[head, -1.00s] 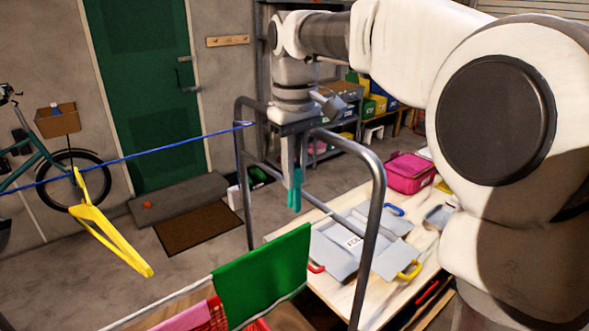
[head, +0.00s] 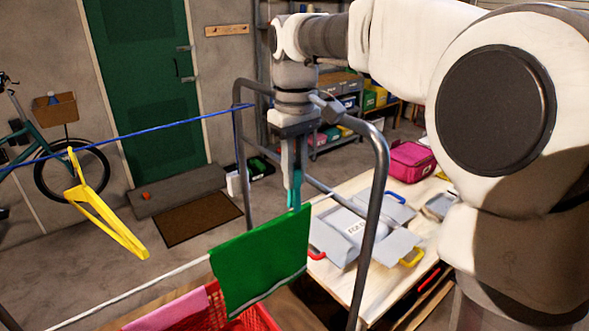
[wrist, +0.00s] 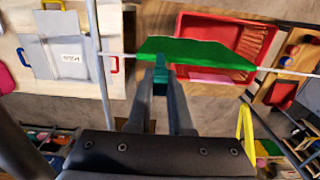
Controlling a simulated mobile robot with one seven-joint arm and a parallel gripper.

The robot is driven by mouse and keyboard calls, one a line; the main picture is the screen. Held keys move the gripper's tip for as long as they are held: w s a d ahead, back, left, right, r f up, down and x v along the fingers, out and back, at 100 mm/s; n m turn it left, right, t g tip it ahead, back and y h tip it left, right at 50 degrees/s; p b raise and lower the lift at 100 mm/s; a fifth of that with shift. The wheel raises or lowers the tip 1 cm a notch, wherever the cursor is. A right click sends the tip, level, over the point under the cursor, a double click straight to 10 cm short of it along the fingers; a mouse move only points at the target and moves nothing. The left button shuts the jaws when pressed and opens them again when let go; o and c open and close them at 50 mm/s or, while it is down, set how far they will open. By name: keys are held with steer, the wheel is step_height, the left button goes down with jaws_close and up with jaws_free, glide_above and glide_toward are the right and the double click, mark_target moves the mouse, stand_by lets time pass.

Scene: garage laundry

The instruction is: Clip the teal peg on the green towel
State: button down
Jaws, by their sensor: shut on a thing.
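The green towel (head: 258,265) hangs over a white line, its right end close to the metal frame. My gripper (head: 294,200) points down above the towel's right part, shut on the teal peg (head: 293,189). In the wrist view the peg (wrist: 160,76) sits between my fingertips (wrist: 161,84), with its tip overlapping the near edge of the green towel (wrist: 200,53). Whether the peg's jaws straddle the towel's edge I cannot tell.
A grey metal frame (head: 378,200) stands close to the right of my gripper. A yellow hanger (head: 105,215) hangs from a blue line (head: 130,133). A pink cloth (head: 172,312) and a red basket (head: 258,318) are below.

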mark_target(295, 187)
steer(key=shift+f+b, duration=1.35)
steer(key=shift+f, duration=1.1)
steer(key=c, duration=0.8)
jaws_free()
steer(key=shift+r, duration=0.15)
steer(key=shift+o, duration=0.2)
step_height(295, 187, up, 16)
steer(key=p, duration=0.3)
steer(key=s+d+f+m+t+b, duration=0.1)
steer(key=s+d+f, duration=0.4)
steer(key=s+f, duration=0.5)
steer(key=s+d+f+m+t+b, duration=0.2)
steer(key=s+d+f+m+t, duration=0.2)
steer(key=s+f, duration=0.6)
steer(key=shift+s+d+f+m+t, duration=0.3)
steer(key=shift+s+d+m, duration=0.2)
steer(key=shift+m, duration=0.4)
